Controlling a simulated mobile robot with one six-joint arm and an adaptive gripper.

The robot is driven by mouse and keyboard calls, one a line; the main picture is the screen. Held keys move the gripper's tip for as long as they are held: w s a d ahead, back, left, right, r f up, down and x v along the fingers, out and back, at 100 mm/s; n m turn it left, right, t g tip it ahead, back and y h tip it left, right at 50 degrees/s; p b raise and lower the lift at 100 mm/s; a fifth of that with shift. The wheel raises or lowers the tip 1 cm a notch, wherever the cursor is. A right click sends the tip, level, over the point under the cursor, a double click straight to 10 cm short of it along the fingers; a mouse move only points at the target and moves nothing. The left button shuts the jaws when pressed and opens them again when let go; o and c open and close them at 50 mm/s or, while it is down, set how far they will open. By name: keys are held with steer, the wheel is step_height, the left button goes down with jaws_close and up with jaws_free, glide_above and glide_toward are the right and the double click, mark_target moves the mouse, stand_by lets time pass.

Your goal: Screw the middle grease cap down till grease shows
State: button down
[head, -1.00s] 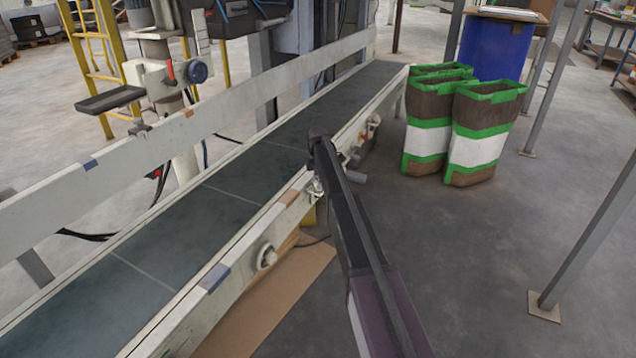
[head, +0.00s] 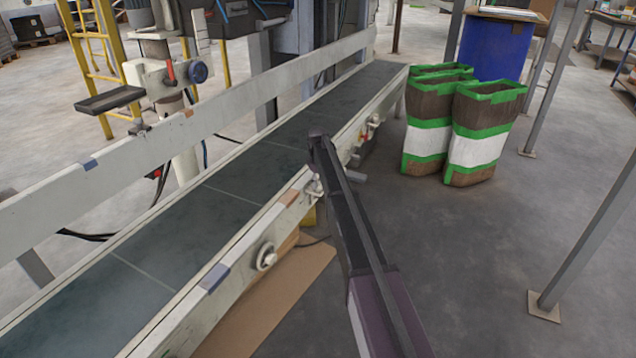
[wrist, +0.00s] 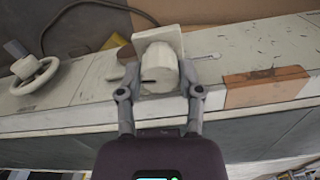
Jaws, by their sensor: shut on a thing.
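The grease cap, a cream ribbed cylinder (wrist: 158,68) with a short dark mark on its side, sits in front of a pale square plate (wrist: 172,42) in the wrist view. My gripper (wrist: 160,76) is shut on this cap, with one finger on each side. In the head view my gripper (head: 315,188) is at the near side rail of the conveyor, beside an orange-brown patch; the cap is too small to make out there. I cannot tell whether any grease shows. I cannot make out other grease caps for certain.
A small handwheel (head: 266,256) sits on the same rail (head: 240,283), nearer the camera; it also shows in the wrist view (wrist: 35,76). A red-handled fitting (head: 372,123) is farther along. Filled bags (head: 478,148) stand beyond. Floor to the right is clear up to a grey post (head: 588,235).

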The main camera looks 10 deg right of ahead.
steer(key=m, duration=0.7)
steer(key=shift+s+d, duration=0.15)
steer(key=m, duration=0.6)
steer(key=shift+m, duration=0.4)
steer(key=shift+c, duration=1.3)
jaws_free()
steer(key=shift+n, duration=0.3)
